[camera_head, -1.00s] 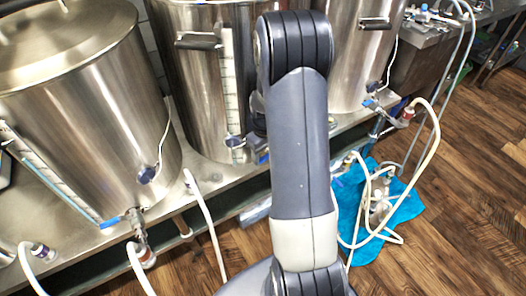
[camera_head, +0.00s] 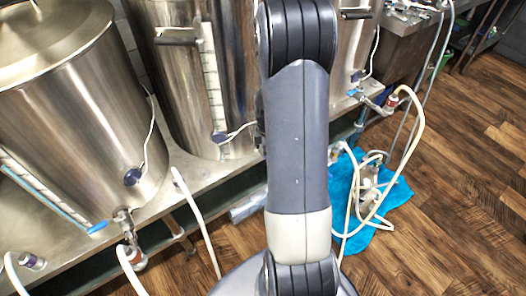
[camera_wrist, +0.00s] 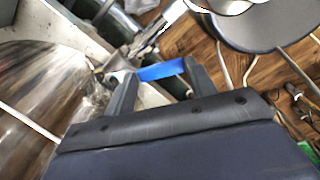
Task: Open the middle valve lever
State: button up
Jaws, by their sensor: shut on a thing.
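The blue valve lever (camera_wrist: 161,71) lies between the two dark fingers of my gripper (camera_wrist: 156,74) in the wrist view, and the gripper is shut on it. The lever joins a metal valve fitting (camera_wrist: 117,62) on its left. In the head view, my arm hides the gripper and the middle valve below the middle steel kettle (camera_head: 177,75). The left kettle's blue lever (camera_head: 97,227) and the right kettle's blue lever (camera_head: 354,92) show clear of my arm.
The left kettle (camera_head: 70,120) and middle kettle stand on a steel bench (camera_head: 195,174). White hoses (camera_head: 197,215) hang at the front. A pump with coiled hoses lies on a blue cloth (camera_head: 399,194) on the wooden floor. Open floor (camera_head: 460,190) lies to the right.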

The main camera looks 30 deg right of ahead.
jog(key=shift+s+d+n, duration=0.15)
jog(key=shift+d+n, duration=0.6)
jog(key=shift+n, duration=0.65)
jog(key=shift+s+d+n, duration=0.15)
jog(key=shift+d+n, duration=0.6)
jog(key=shift+n, duration=0.65)
jog(key=o, duration=1.4)
jog(key=shift+r, duration=0.1)
notch_tip(320, 180, up, 11)
jog(key=shift+f+p, duration=0.15)
jog(key=shift+p, duration=0.65)
